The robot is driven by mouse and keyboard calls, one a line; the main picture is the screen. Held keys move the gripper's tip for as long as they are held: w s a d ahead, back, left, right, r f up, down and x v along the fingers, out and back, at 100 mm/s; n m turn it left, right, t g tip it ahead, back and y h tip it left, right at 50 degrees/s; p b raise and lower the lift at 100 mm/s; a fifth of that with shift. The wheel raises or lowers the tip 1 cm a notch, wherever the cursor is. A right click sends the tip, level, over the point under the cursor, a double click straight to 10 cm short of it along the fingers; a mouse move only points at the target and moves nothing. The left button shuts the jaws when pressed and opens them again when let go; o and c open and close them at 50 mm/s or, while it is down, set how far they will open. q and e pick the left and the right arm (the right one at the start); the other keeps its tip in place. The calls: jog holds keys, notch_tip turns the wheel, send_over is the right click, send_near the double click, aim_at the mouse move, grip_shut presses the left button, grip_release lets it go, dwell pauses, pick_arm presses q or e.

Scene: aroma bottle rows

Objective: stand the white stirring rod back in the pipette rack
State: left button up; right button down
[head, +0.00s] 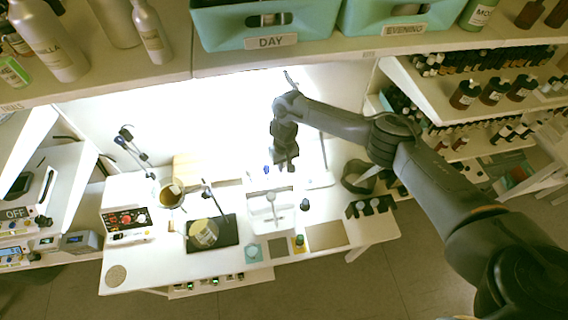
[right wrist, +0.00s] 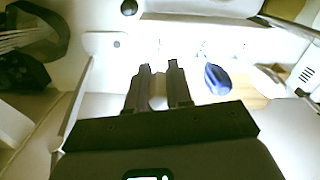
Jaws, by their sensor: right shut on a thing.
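My right gripper (head: 287,166) hangs over the bright white workbench, fingers pointing down, behind and above a white stand (head: 268,206) that looks like the pipette rack. In the right wrist view the two dark fingers (right wrist: 160,82) are closed on a pale, narrow piece (right wrist: 158,92), seemingly the white stirring rod. Its length and lower end are hidden or lost in the glare. I cannot tell whether it touches the rack. My left gripper is in neither view.
A blue-topped item (head: 266,170) is close to the gripper, also in the right wrist view (right wrist: 217,78). A dark stand base with a round yellowish vessel (head: 204,233) is left of the rack. A dark round container (head: 358,177) stands right. Shelves with teal bins (head: 262,22) overhang the bench.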

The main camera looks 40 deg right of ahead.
jog(key=shift+f, duration=0.25)
jog(key=c, duration=0.9)
grip_release()
jog(key=shift+c, duration=0.2)
jog(key=shift+r, duration=0.1)
jog(key=shift+r+p, duration=0.6)
jog(key=shift+p, duration=0.15)
jog(key=shift+r+p, duration=1.8)
jog(key=shift+p, duration=0.25)
